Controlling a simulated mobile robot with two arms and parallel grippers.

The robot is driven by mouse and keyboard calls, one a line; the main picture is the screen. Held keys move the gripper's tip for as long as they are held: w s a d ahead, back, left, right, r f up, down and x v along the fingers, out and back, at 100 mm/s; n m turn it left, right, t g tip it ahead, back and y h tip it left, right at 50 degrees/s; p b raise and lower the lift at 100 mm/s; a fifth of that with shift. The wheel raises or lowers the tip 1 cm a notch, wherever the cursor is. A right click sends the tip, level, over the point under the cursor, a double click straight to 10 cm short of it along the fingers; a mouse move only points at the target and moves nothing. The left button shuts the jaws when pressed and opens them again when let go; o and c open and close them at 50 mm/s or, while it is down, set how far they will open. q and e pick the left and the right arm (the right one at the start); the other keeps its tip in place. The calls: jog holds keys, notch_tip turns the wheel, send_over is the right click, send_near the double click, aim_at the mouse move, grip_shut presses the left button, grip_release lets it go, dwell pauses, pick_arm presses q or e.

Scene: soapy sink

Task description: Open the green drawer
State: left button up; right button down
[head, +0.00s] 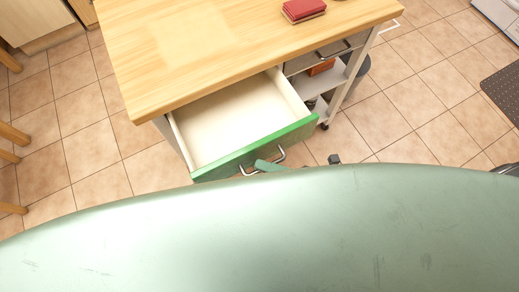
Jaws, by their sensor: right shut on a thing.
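The green drawer (258,147) has a green front and a pale, empty inside. It is pulled well out from under the wooden worktop. A metal bar handle (281,154) is on its front. My right gripper (267,164) is at this handle and shut on it; only a small green part of it shows. The rest of it is hidden behind the large pale green curved surface in the foreground, which looks like part of my own body. My left gripper is not in view.
The wooden worktop (205,50) carries a red box-like object (303,10) near its far edge. Open shelves (322,80) on a white frame stand right of the drawer. Tiled floor (420,105) is clear to the right; a dark mat (503,90) lies at far right. Wooden legs show at left.

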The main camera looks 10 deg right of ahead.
jog(key=shift+s+d, duration=0.1)
jog(key=c, duration=1.5)
grip_release()
jog(key=b+v, duration=0.1)
jog(key=v, duration=0.7)
jog(key=shift+b, duration=0.3)
